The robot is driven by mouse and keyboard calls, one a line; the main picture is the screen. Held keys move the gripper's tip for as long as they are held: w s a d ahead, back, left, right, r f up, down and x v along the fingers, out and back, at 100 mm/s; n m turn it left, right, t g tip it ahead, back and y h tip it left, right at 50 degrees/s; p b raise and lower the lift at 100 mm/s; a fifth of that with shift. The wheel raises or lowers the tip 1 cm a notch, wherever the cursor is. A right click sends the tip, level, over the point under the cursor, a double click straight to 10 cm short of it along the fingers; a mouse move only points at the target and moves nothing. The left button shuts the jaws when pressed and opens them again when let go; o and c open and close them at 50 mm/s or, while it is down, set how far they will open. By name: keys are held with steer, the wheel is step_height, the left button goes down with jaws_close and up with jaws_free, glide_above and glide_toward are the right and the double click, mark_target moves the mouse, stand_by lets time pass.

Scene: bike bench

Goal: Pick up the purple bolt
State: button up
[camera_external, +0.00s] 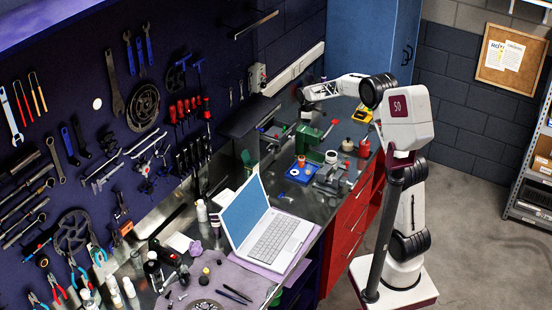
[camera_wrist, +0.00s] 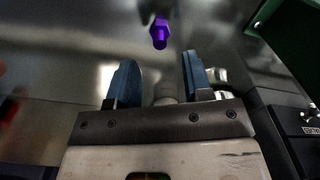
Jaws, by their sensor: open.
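The purple bolt (camera_wrist: 160,33) lies on the metal bench top, near the top middle of the wrist view. A dark shape touches or overlaps its upper end; I cannot tell what it is. My gripper (camera_wrist: 158,60) is open, with its two blue fingers apart and nothing seen between them. The bolt is ahead of the fingertips, roughly in line with the gap. In the external view my gripper (camera_external: 306,110) is low over the far end of the bench. I cannot make out the bolt in that view.
A green vise or machine (camera_external: 307,137) stands close to my gripper; a dark green part (camera_wrist: 300,45) fills the wrist view's upper right. A black box (camera_wrist: 295,135) is at lower right. A blue tray (camera_external: 300,173) and an open laptop (camera_external: 265,225) are nearer. Bare metal (camera_wrist: 60,85) lies left.

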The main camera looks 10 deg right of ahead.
steer(key=shift+s+d+f, duration=0.1)
steer(key=shift+d+f, duration=0.05)
steer(key=shift+f, duration=2.35)
steer(key=c, duration=0.8)
